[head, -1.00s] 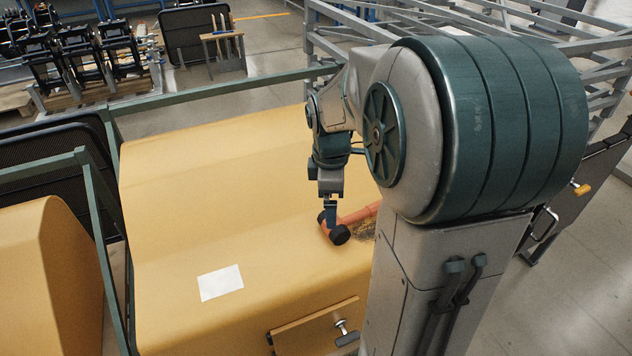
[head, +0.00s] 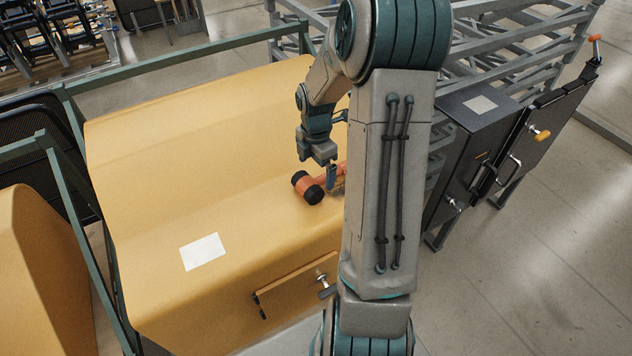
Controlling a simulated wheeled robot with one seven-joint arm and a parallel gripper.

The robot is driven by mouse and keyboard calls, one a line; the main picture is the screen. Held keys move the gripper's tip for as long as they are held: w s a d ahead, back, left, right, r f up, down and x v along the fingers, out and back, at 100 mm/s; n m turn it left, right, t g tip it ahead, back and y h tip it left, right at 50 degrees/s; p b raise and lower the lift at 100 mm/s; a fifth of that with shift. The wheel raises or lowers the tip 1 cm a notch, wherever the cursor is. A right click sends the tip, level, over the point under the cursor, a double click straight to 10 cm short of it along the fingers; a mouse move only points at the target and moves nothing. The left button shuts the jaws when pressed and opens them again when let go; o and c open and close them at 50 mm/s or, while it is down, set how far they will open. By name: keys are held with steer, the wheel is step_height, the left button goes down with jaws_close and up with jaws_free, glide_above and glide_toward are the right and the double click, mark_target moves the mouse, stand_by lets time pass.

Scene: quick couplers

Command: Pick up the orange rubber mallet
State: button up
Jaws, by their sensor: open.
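The orange rubber mallet (head: 307,188) lies on top of the yellow machine cover (head: 150,150). Its head is orange with black end faces, and its orange handle runs to the right until my arm hides it. My gripper (head: 331,178) is open and points down at the handle, just right of the mallet head. A finger overlaps the handle in the picture. I cannot tell whether it touches the handle or stands in front of it. The far end of the handle is hidden.
A white sheet (head: 203,252) lies on the cover. A hatch with a latch (head: 297,287) is on its front side. Green rails (head: 180,58) run behind and to the left. A dark cabinet (head: 478,125) and grey racks stand at the right. The cover's left part is clear.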

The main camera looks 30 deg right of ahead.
mark_target(316, 179)
steer(key=shift+w+d+f+p, duration=0.1)
steer(key=shift+f+p, duration=0.1)
steer(key=shift+f, duration=0.75)
steer(key=shift+w+a+f+p, duration=0.1)
steer(key=shift+f+p, duration=0.05)
steer(key=shift+f, duration=0.75)
steer(key=shift+w+d+f+p, duration=0.1)
steer(key=shift+f+p, duration=0.1)
steer(key=shift+f, duration=0.75)
steer(key=c, duration=1.3)
steer(key=shift+r, duration=0.1)
steer(key=shift+r, duration=0.7)
step_height(316, 179, up, 2)
steer(key=shift+d+r+b, duration=0.1)
steer(key=shift+r+b, duration=0.1)
steer(key=shift+b, duration=0.2)
steer(key=d+r, duration=0.2)
steer(key=d, duration=0.2)
steer(key=d+r+b, duration=0.1)
steer(key=d+r, duration=0.1)
steer(key=d, duration=0.1)
steer(key=d+r, duration=0.3)
steer(key=d, duration=0.1)
steer(key=shift+d+r, duration=0.1)
steer(key=shift+d, duration=0.2)
